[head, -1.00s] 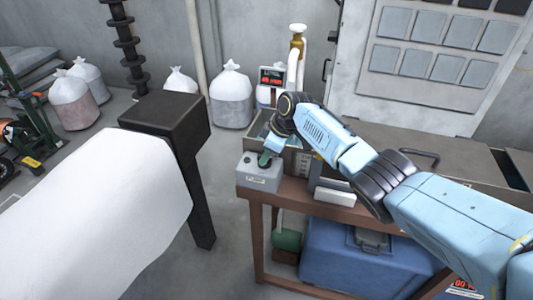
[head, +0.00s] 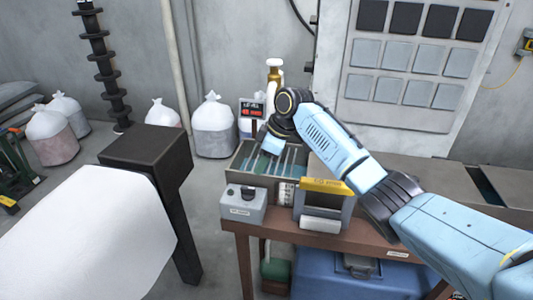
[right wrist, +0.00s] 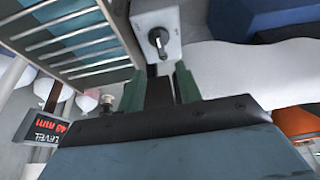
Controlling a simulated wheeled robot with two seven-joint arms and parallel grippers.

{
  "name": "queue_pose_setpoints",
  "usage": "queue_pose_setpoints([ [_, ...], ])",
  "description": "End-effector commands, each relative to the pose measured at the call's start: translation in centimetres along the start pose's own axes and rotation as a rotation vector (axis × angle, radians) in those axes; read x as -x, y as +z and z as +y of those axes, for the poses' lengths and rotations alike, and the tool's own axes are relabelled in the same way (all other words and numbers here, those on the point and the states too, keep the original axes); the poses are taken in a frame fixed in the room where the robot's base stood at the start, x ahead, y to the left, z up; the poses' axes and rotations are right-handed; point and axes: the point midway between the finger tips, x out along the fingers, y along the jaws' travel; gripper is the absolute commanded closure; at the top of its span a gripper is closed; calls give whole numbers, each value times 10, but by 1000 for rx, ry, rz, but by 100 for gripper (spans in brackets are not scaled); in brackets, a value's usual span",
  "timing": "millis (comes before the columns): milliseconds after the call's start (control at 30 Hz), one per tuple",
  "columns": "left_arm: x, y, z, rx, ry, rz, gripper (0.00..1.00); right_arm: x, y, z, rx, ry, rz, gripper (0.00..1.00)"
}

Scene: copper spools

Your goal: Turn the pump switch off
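The pump switch (head: 243,203) is a grey box with a black knob on top and a pale label on its front. It sits at the left front corner of the brown bench. In the right wrist view the switch (right wrist: 174,22) shows its knob with a short black lever pointing toward my gripper. My right gripper (head: 265,157) is above the slatted tray, behind the switch and apart from it. Its two green fingers (right wrist: 160,85) are spread with nothing held between them. The switch's label is too small to read. My left gripper is not in view.
The slatted tray (head: 240,161) lies behind the switch. A grey frame with a yellow top (head: 326,186) stands right of it. A red digital level display (head: 251,109) and a gold-and-white cylinder (head: 274,78) are behind. A black post (head: 148,150) stands left of the bench.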

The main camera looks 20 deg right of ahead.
Motion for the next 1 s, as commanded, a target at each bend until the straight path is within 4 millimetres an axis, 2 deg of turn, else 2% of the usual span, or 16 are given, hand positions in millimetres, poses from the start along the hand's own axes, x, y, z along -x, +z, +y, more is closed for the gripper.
queue_pose_setpoints([
  [100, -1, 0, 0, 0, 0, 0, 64, 16, 0, 0, 1, 0, 1, 65],
  [233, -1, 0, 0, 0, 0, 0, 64, 25, 0, 0, 0, -1, 0, 65],
  [733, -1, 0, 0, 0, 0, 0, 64, 26, 0, 0, 0, -1, -1, 65],
  [867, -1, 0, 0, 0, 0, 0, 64, 11, 6, -11, -7, -4, -11, 65],
  [1000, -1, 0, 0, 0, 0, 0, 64, -31, 27, -46, -39, -2, -37, 65],
])
